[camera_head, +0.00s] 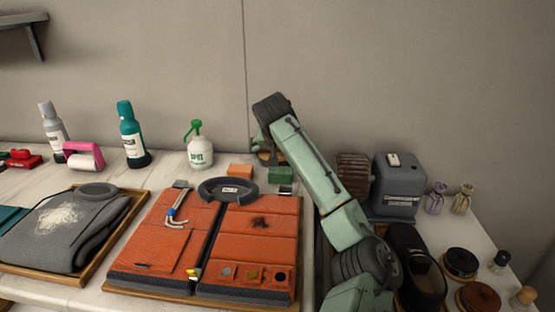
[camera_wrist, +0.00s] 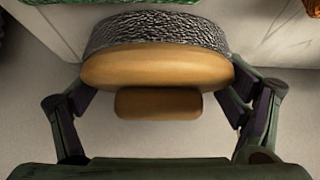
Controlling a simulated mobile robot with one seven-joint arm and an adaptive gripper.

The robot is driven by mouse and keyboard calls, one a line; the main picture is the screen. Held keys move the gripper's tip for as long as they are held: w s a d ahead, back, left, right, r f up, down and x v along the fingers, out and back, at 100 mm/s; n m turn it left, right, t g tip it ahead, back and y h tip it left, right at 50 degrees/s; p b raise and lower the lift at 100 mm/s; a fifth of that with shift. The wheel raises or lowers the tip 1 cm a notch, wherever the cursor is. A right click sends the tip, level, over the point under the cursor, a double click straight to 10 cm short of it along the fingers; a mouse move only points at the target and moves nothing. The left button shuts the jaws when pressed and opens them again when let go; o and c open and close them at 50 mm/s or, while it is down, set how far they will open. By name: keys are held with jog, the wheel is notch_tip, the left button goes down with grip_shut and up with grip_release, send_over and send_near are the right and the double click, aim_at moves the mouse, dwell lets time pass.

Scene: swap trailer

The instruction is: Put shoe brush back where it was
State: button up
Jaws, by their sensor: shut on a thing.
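The shoe brush (camera_wrist: 158,66) has a tan wooden body with a raised grip and dark, dense bristles. In the wrist view my gripper (camera_wrist: 160,92) is shut on it, with one finger at each end of the wood. The bristles face the top of that picture. In the head view my gripper (camera_head: 262,142) is near the back wall, behind the green and orange blocks. My arm hides most of it there, and the brush is too small and covered to make out well.
A green block (camera_head: 280,174) and an orange block (camera_head: 239,171) lie close in front. A white spray bottle (camera_head: 200,150) stands to the left. A brown ribbed object (camera_head: 353,172) and a grey box (camera_head: 398,186) stand right. An orange leather case (camera_head: 255,228) lies in front.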

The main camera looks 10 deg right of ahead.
jog(key=shift+w+d+f, duration=0.1)
jog(key=shift+w, duration=0.2)
jog(key=shift+s, duration=0.15)
jog(key=o, duration=0.9)
jog(key=shift+r, duration=0.2)
jog(key=b+v, duration=0.2)
jog(key=v, duration=1)
jog(key=shift+f, duration=0.15)
